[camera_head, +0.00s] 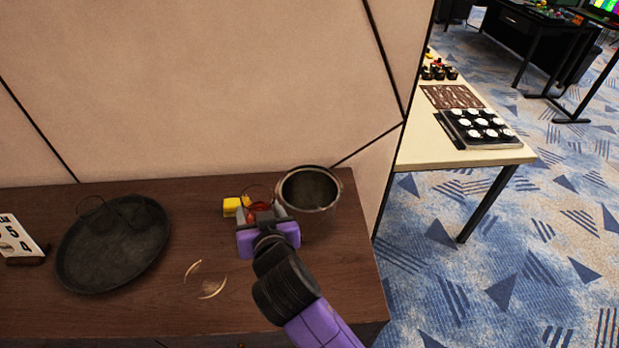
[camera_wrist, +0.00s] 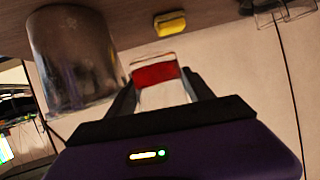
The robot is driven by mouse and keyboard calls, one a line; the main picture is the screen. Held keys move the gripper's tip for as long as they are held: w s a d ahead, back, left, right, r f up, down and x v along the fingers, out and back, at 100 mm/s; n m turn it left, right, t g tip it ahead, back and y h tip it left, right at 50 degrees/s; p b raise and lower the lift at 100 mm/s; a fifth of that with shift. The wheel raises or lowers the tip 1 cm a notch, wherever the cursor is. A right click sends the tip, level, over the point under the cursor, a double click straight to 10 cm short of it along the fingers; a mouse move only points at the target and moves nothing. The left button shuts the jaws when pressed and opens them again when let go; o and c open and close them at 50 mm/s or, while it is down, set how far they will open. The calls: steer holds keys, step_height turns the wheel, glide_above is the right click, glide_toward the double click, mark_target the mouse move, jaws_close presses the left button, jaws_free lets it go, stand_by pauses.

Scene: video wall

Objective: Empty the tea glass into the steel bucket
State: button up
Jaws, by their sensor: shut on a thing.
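The tea glass (camera_head: 257,193) is clear with red-orange tea low inside; it looks about upright. My gripper (camera_head: 261,212) is shut on it, one finger on each side. In the wrist view, the tea glass (camera_wrist: 157,74) sits between the fingers of my gripper (camera_wrist: 160,86), and the tea shows as a red band. The steel bucket (camera_head: 310,206) stands upright on the table, just right of the glass, its mouth open and its inside dark. In the wrist view, which is upside down, the bucket (camera_wrist: 75,65) is at the left, apart from the glass.
A yellow block (camera_head: 231,207) lies left of the glass. A dark round tray (camera_head: 112,262) with clear glassware stands further left, and a number card (camera_head: 18,240) at the edge. A clear gold-rimmed item (camera_head: 206,282) is in front on the brown table (camera_head: 190,318). The wall is behind.

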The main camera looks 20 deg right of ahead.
mark_target(258, 186)
steer(key=shift+m+y, duration=0.4)
steer(key=shift+m, duration=0.1)
steer(key=r+p, duration=0.1)
steer(key=r, duration=0.1)
steer(key=r+p, duration=0.2)
steer(key=r, duration=0.1)
steer(key=r+p, duration=0.2)
steer(key=shift+w+d+r, duration=0.1)
steer(key=shift+d+r, duration=0.05)
steer(key=shift+d, duration=0.25)
steer(key=shift+d+f+g+b, duration=0.3)
steer(key=shift+f+b, duration=0.2)
steer(key=shift+f, duration=0.15)
steer(key=shift+w+d+r+m+y+p, duration=0.1)
steer(key=shift+d+r+m+y+p, duration=0.1)
steer(key=shift+d+r+m+y, duration=0.25)
steer(key=shift+w+d+r+m+y+p, duration=0.1)
steer(key=shift+d+m+y+p, duration=0.1)
steer(key=shift+m+y, duration=0.3)
steer(key=shift+d+m, duration=0.2)
steer(key=shift+m, duration=0.05)
steer(key=shift+w+d+f+m+y+b, duration=0.1)
steer(key=shift+d+f+m+y+b, duration=0.25)
steer(key=shift+d+f+b, duration=0.1)
steer(key=shift+d+r+m+g+y+b, duration=0.1)
steer(key=shift+r+m+g+y+b, duration=0.2)
steer(key=shift+m+y+b, duration=0.35)
steer(key=shift+d+r+m+g+y+b, duration=0.1)
steer(key=shift+r+m+g+y+b, duration=0.15)
steer(key=shift+m+y+b, duration=0.4)
